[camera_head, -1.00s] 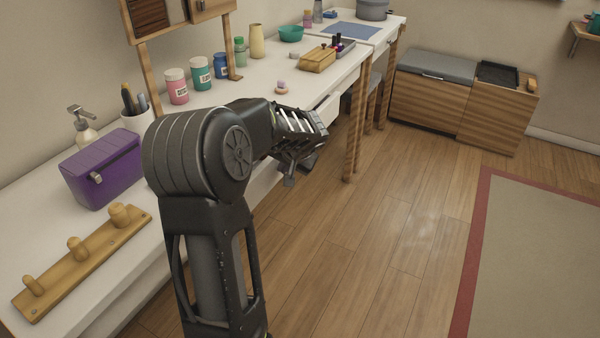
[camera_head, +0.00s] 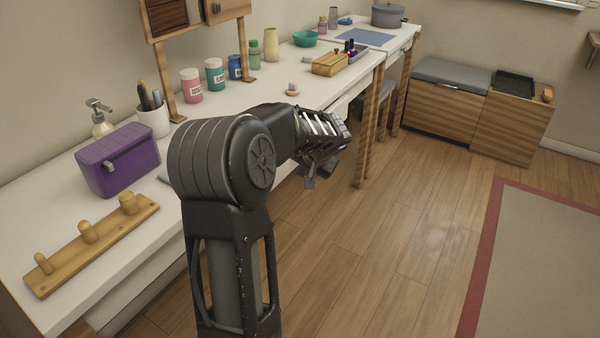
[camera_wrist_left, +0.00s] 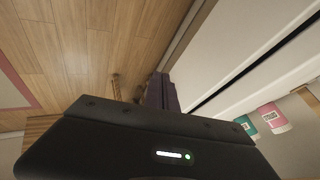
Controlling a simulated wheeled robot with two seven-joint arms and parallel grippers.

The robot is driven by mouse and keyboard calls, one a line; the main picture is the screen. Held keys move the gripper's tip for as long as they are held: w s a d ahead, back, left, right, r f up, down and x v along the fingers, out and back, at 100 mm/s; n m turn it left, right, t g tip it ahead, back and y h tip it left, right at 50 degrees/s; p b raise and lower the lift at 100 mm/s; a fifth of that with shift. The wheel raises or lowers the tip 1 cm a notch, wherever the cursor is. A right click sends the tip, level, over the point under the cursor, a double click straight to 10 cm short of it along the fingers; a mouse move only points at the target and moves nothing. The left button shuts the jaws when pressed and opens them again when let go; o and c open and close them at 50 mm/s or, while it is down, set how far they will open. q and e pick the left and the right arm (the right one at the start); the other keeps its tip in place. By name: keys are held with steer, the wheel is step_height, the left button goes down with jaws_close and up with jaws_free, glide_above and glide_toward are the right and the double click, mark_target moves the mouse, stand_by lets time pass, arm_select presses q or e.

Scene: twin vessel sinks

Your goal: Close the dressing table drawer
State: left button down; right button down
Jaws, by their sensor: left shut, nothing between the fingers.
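The white dressing table (camera_head: 262,104) runs along the wall. Part of its white drawer (camera_head: 343,104) shows beside my gripper, below the tabletop's front edge; my arm hides much of it. In the left wrist view, a long white panel (camera_wrist_left: 222,45) lies beside a dark gap along the table's edge; I cannot tell how far the drawer stands out. My left gripper (camera_head: 318,172) is shut and empty, at the table's front side. Its dark fingers show in the wrist view (camera_wrist_left: 162,92), close to the white panel; contact cannot be told. My right gripper is not in view.
On the tabletop are a purple box (camera_head: 118,160), a wooden peg rack (camera_head: 95,245), several jars, a pen cup (camera_head: 153,120) and a wooden box (camera_head: 330,65). A table leg (camera_head: 370,130) stands past my gripper. The wooden floor (camera_head: 400,240) in front is clear.

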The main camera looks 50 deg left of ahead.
arm_select(q)
steer(key=v, duration=0.9)
steer(key=shift+a+r+p, duration=0.15)
steer(key=shift+r+p, duration=0.1)
steer(key=shift+p, duration=0.2)
steer(key=w+d+f+m+g+y, duration=0.1)
steer(key=w+d+f+m, duration=0.15)
steer(key=d+f, duration=0.35)
steer(key=w+d+f+m+g+y, duration=0.15)
steer(key=d+f+m, duration=0.25)
steer(key=f, duration=0.5)
steer(key=w+a+r+m+t+y, duration=0.1)
steer(key=a+r+t+y, duration=0.2)
steer(key=y, duration=0.4)
steer(key=shift+w+r+t+y, duration=0.4)
steer(key=shift+r+t, duration=0.45)
steer(key=shift+r, duration=0.4)
